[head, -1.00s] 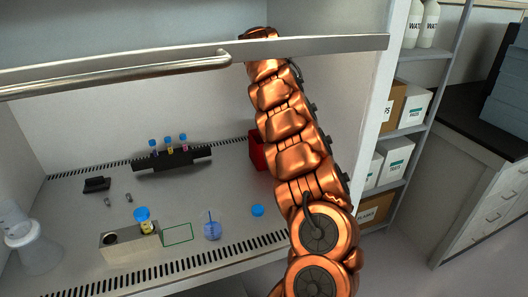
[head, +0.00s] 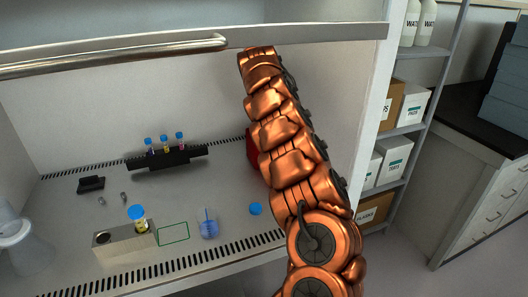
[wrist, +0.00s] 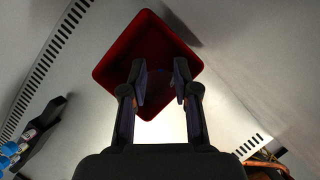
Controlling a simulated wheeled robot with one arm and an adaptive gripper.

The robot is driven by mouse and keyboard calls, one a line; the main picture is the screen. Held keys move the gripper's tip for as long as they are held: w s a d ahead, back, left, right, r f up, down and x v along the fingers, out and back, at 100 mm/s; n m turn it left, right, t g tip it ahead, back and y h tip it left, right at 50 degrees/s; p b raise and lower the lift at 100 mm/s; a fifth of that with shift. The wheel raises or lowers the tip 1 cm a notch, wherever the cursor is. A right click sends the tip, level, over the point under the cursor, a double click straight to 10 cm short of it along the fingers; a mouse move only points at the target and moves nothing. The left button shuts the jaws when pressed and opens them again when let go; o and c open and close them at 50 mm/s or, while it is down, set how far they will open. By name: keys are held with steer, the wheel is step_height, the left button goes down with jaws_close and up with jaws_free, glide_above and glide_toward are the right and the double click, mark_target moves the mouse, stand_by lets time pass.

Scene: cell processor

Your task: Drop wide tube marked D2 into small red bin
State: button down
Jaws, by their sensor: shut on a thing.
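The small red bin (wrist: 126,56) lies below my gripper in the wrist view. In the head view only a strip of the red bin (head: 252,148) shows, the rest hidden behind my arm. My gripper (wrist: 160,88) is over the bin's opening, shut on a faint, see-through round thing between its fingers. It looks like the wide tube (wrist: 159,83), but no marking is readable. The gripper and what it holds are hidden in the head view. A yellow-labelled tube with a blue cap (head: 137,217) stands in a metal block (head: 126,250); its marking is unreadable.
A black rack (head: 168,159) holds several blue-capped tubes. A blue cap (head: 255,209) and a beaker with blue liquid (head: 207,226) stand near the front. A flask (head: 22,249) is at left. The hood's sash bar (head: 150,56) crosses above; a side wall is right of my arm.

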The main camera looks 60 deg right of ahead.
steer(key=c, duration=0.8)
jaws_free()
steer(key=v, duration=1.2)
